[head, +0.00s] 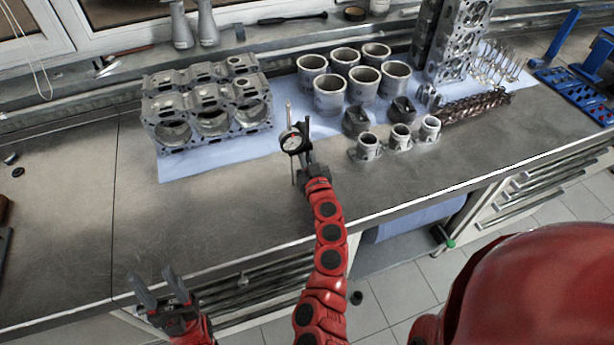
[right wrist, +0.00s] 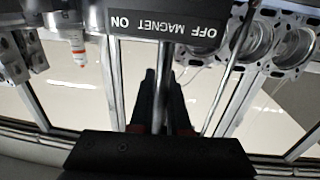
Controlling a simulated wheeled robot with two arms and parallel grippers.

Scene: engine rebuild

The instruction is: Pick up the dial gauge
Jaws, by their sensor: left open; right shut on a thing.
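The dial gauge (head: 292,142) has a round white face with a dark rim and a thin rod. It stands out over the front of the bench, right of the engine block. My right gripper (head: 306,146) is shut on it. In the right wrist view the gauge's dark base (right wrist: 165,24), marked OFF MAGNET ON, fills the top, and its metal post runs between the fingers of my right gripper (right wrist: 163,98). I cannot tell whether the gauge touches the bench. My left gripper (head: 160,290) is open and empty at the lower left, by the bench's front edge.
The engine block (head: 207,108) lies on a blue cloth (head: 178,168). Several cylinder liners (head: 329,95), pistons (head: 356,121) and a camshaft-like part (head: 476,106) stand to the right. The left part of the bench (head: 75,200) is mostly clear.

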